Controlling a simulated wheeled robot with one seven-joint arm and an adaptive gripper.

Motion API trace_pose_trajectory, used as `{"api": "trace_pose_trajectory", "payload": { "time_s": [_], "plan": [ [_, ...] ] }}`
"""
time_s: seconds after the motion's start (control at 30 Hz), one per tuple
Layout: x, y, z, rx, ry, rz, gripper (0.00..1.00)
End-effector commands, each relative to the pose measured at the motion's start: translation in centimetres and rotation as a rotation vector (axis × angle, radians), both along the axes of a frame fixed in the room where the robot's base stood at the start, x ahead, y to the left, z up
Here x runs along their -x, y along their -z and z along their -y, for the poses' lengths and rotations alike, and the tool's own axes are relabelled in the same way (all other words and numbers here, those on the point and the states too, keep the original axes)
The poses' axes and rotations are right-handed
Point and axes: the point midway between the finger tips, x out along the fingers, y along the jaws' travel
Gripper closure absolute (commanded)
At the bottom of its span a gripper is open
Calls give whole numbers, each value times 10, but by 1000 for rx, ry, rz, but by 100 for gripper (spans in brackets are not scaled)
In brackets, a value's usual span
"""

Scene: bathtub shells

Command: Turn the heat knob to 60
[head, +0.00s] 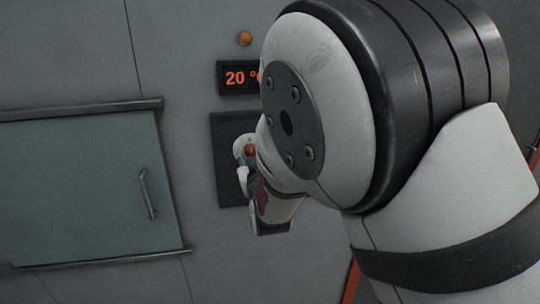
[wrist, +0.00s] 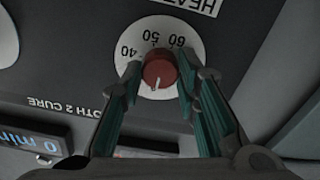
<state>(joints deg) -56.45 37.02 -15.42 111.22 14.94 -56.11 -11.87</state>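The red heat knob (wrist: 159,69) sits on a white dial (wrist: 187,32) marked 40, 50 and 60, which appears upside down in the wrist view. Its white pointer mark is at the lower edge in that view, away from those numbers. My gripper (wrist: 161,80) has its teal-padded fingers apart, one on each side of the knob, with narrow gaps visible; contact is not clear. In the head view the knob (head: 250,150) is partly covered by my gripper (head: 245,163). The display (head: 236,78) reads 20 °, its right end hidden by my arm.
The dark control panel (head: 226,132) is on a grey wall, with an orange button (head: 244,38) above the display. A cabinet door (head: 85,185) with a handle (head: 147,194) is at left. A blue-lit display (wrist: 35,135) reading 0 min shows in the wrist view.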

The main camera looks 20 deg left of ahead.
Motion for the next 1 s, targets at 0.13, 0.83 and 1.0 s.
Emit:
{"api": "trace_pose_trajectory", "payload": {
  "time_s": [0.13, 0.83, 1.0],
  "plan": [
    [0, 0, 0, 0, 0, 0, 99],
    [-2, 1, 1, -290, 1, -175, 99],
    [-3, 2, 1, -427, 1, -259, 99]
  ]
}}
